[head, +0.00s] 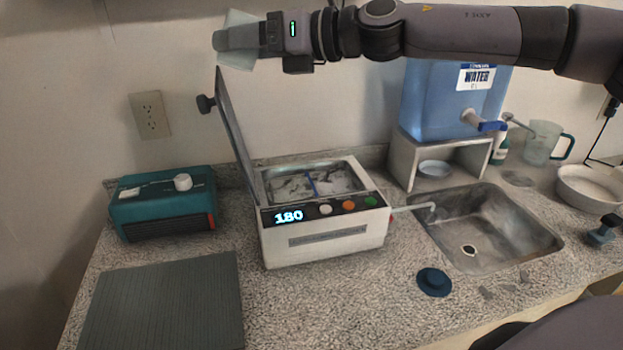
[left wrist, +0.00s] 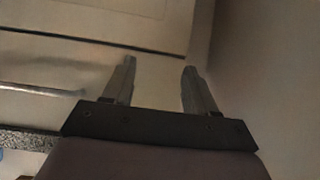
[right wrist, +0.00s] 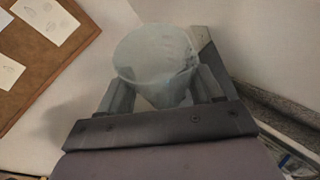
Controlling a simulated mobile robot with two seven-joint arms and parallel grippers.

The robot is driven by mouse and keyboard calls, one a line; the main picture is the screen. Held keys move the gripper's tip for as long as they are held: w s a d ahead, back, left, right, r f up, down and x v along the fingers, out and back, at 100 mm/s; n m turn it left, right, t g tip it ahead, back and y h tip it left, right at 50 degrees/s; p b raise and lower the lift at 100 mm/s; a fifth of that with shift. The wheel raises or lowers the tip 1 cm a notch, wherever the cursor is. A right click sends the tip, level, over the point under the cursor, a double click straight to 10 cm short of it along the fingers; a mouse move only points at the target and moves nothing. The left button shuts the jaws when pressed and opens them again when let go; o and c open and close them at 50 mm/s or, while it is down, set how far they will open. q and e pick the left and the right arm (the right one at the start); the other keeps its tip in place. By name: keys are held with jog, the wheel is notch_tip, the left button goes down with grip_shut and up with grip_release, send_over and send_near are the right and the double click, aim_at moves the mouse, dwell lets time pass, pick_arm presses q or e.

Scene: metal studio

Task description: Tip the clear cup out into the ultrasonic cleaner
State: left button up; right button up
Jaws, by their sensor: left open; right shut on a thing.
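The clear cup (head: 238,40) is held high at the upper left of the head view, in my right gripper (head: 236,38). In the right wrist view the cup (right wrist: 158,62) sits between the two fingers, which are shut on it. I cannot tell whether anything is in it. The ultrasonic cleaner (head: 325,238) is a white box on the counter with its lid (head: 238,135) raised at its left side. Its basin shows liquid and a blue divider, and its display reads 180. My left gripper (left wrist: 158,85) is open and empty, facing pale drawer or cabinet fronts.
A teal device (head: 160,212) and a dark ribbed mat (head: 165,305) lie left of the cleaner. A sink (head: 485,225), a blue water tank (head: 450,100) on a stand, and a dark blue stopper (head: 434,282) are to the right.

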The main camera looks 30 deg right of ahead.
jog(key=shift+a+r+n+g+h, duration=0.4)
jog(key=shift+a+r+n+h, duration=0.2)
jog(key=shift+n+h, duration=0.15)
jog(key=shift+s+a+f+n+g+h, duration=0.1)
jog(key=shift+a+f+n+g+h, duration=0.25)
jog(key=shift+n+h, duration=0.3)
jog(key=shift+f, duration=0.1)
